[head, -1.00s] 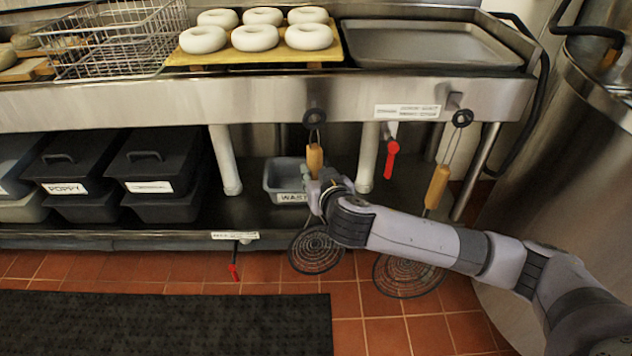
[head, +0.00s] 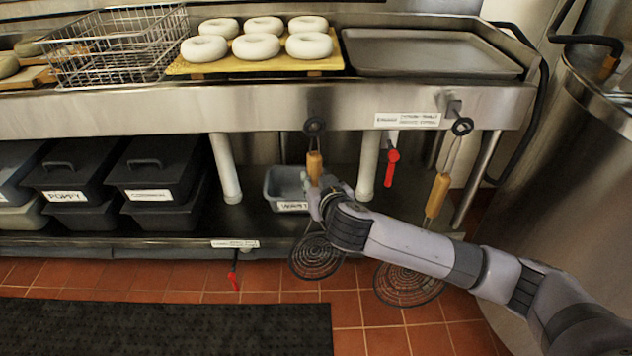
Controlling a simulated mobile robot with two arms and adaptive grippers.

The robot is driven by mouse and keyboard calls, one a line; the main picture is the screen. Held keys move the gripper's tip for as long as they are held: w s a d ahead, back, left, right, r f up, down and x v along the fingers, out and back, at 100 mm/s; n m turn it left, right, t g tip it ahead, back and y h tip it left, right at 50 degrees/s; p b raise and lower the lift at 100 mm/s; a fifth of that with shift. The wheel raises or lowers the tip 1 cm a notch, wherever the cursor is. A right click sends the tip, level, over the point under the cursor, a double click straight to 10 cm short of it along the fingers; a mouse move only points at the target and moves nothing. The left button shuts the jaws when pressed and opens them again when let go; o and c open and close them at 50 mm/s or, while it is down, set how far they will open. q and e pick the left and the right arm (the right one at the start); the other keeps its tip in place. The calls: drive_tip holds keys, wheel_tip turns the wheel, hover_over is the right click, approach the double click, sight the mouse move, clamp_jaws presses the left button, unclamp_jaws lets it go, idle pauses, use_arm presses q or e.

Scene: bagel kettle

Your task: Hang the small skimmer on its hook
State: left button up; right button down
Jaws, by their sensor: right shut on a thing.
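The small skimmer (head: 317,257) hangs upright in front of the counter, with a round wire spiral head, a wooden handle (head: 314,166) and a dark ring (head: 314,126) at the top. My right gripper (head: 318,193) is shut on the lower handle; its fingers are mostly hidden. The ring lies against the counter's front edge. It covers any hook behind it, so I cannot tell whether it is on one. A second, larger skimmer (head: 408,284) hangs at the right by its ring, below a small metal bracket (head: 453,106). My left gripper is not in view.
The steel counter (head: 250,108) carries several bagels, a wire basket (head: 118,45) and a grey tray (head: 432,52). Black bins (head: 155,165) and a grey tub (head: 287,186) stand on the lower shelf. Red valve handles (head: 391,168) project nearby. A large steel kettle (head: 570,190) stands at right.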

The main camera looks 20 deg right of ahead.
drive_tip(key=c, duration=1.4)
unclamp_jaws()
drive_tip(key=shift+r, duration=0.1)
drive_tip(key=shift+o, duration=0.8)
drive_tip(key=shift+s, duration=0.15)
